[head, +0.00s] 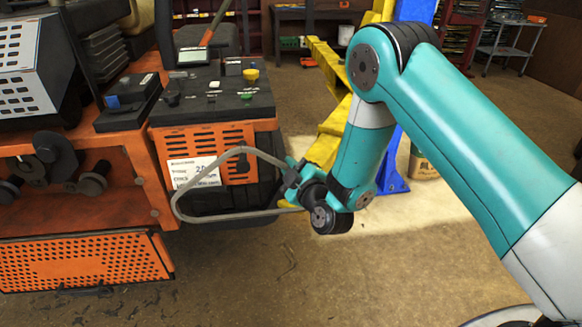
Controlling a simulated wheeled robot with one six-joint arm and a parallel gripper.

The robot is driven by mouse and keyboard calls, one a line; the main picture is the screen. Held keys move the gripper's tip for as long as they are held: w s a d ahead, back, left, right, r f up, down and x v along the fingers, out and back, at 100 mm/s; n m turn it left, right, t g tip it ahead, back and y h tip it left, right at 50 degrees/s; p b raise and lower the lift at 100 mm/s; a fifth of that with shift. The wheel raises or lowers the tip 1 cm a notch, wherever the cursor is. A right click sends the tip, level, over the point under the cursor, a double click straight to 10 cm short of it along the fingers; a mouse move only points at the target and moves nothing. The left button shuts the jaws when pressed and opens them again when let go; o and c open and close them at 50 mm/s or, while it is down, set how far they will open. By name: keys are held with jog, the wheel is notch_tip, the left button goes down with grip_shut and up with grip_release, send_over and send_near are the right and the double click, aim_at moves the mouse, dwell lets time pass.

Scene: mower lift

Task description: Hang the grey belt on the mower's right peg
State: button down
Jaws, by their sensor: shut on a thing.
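The grey belt (240,214) is a thin open loop. It sticks out to the left from my gripper (291,177), which is shut on its right side. The loop hangs in the air in front of the orange mower (150,190) and overlaps its white label in the picture. The mower's right peg (92,181) is a dark stub with a round end, on the orange front at left. The belt's left end is to the right of this peg, apart from it. The fingertips are small and partly hidden by the wrist.
A second dark peg (10,190) and a dark pulley (52,148) are on the mower front. A perforated orange panel (85,262) juts out below. A yellow and blue lift (325,140) stands behind my arm. The floor in front is clear.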

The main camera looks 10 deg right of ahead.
jog(key=shift+f, duration=0.2)
jog(key=shift+f, duration=0.3)
dwell(0.3)
jog(key=c, duration=1.1)
grip_release()
jog(key=shift+s+b, duration=0.1)
jog(key=shift+b, duration=0.2)
